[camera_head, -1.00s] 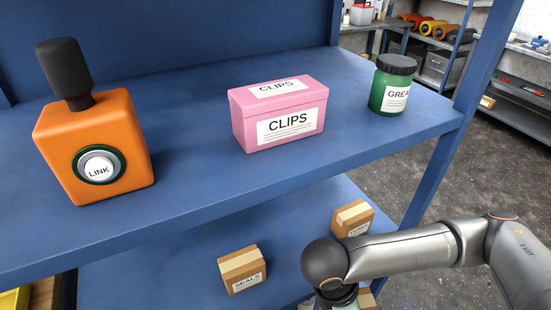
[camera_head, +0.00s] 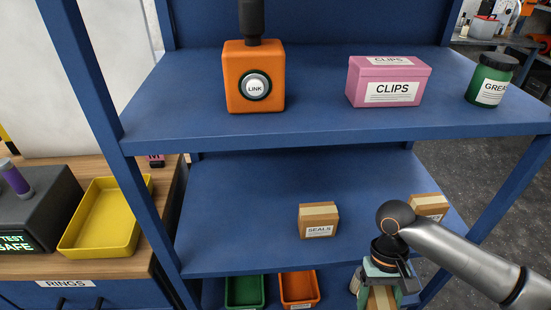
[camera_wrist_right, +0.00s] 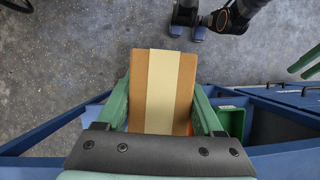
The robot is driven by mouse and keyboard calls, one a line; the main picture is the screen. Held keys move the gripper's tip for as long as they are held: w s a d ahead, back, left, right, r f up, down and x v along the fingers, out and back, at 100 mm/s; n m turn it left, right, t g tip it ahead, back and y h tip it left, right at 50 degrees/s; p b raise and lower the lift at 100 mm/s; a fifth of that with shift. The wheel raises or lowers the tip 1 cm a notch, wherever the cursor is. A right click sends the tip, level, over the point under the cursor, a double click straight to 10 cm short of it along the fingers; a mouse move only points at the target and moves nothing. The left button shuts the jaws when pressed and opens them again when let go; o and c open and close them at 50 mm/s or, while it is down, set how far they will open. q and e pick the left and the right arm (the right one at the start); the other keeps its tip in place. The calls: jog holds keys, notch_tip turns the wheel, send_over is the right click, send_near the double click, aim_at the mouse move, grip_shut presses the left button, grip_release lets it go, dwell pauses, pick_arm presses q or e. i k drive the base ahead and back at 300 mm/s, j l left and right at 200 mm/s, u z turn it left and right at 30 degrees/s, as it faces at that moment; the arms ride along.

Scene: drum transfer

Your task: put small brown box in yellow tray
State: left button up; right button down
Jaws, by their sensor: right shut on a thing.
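A small brown box (camera_wrist_right: 163,85) with a pale tape strip is held between the green fingers of my right gripper (camera_wrist_right: 162,112) in the right wrist view. In the head view this box (camera_head: 381,299) shows at the bottom edge, partly cut off, below my right gripper (camera_head: 383,285), in front of the shelf. The yellow tray (camera_head: 78,246) sits on the wooden bench at the left, and its visible inside is empty. My left gripper is not in view.
A blue shelf unit stands in front. Two more brown boxes, one labelled SEALS (camera_head: 319,221) and another (camera_head: 428,206), sit on its lower shelf (camera_head: 240,215). A blue post (camera_head: 95,110) stands between shelf and bench. A dark device (camera_head: 40,215) is left of the tray.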

aim_at(108, 239)
jog(key=k+j+u, duration=0.15)
jog(key=j+u, duration=0.15)
jog(key=j, duration=0.85)
jog(key=j+u, duration=0.3)
jog(key=j, duration=0.85)
